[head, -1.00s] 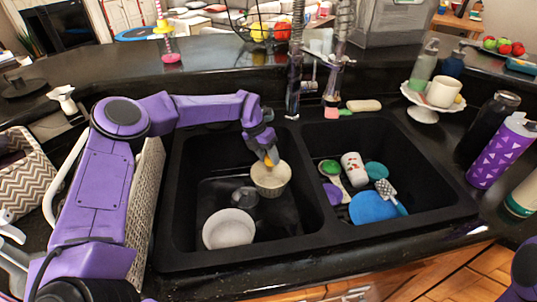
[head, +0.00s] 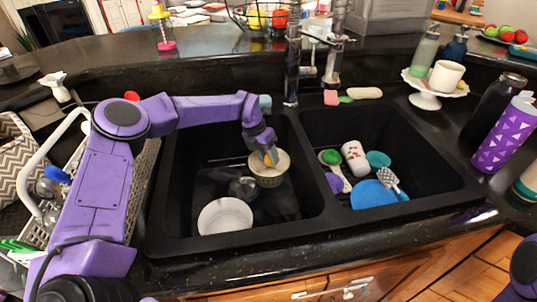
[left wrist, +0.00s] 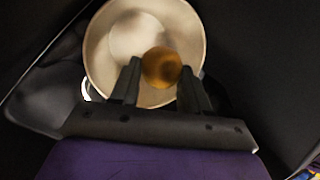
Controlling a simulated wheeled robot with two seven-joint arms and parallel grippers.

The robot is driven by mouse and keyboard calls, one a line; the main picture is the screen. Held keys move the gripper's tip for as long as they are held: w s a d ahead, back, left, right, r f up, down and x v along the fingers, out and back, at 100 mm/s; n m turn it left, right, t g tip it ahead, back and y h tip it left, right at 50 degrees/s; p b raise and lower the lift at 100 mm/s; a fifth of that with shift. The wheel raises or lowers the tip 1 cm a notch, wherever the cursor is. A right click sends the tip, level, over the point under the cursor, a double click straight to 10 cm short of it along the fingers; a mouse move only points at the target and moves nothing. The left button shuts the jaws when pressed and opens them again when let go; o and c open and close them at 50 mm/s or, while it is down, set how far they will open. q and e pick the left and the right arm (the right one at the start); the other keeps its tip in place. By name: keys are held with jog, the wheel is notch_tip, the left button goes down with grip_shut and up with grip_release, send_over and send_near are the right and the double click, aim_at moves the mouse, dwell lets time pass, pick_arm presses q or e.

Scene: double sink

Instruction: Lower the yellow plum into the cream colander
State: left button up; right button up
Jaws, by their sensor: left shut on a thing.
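The cream colander (head: 268,180) stands upright in the left basin, near the divider. My left gripper (head: 272,157) points down into its mouth, with the fingertips at or just below the rim. In the left wrist view the yellow plum (left wrist: 161,67) shows golden-brown between the two fingers of the left gripper (left wrist: 161,75), which is shut on it. The plum is seen over the inside of the colander (left wrist: 100,45); I cannot tell whether it touches the bottom. In the head view the plum is hidden. My right gripper is not in view.
A white bowl (head: 226,216) and a clear glass (head: 243,188) are close by in the left basin. The divider (head: 312,165) and the faucet (head: 292,60) are near the arm. The right basin holds a blue plate (head: 373,194), a patterned cup (head: 354,157) and utensils.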

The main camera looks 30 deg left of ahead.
pick_arm(q)
jog(key=shift+s+d+f, duration=0.1)
jog(key=shift+s+f, duration=0.05)
jog(key=shift+f, duration=0.5)
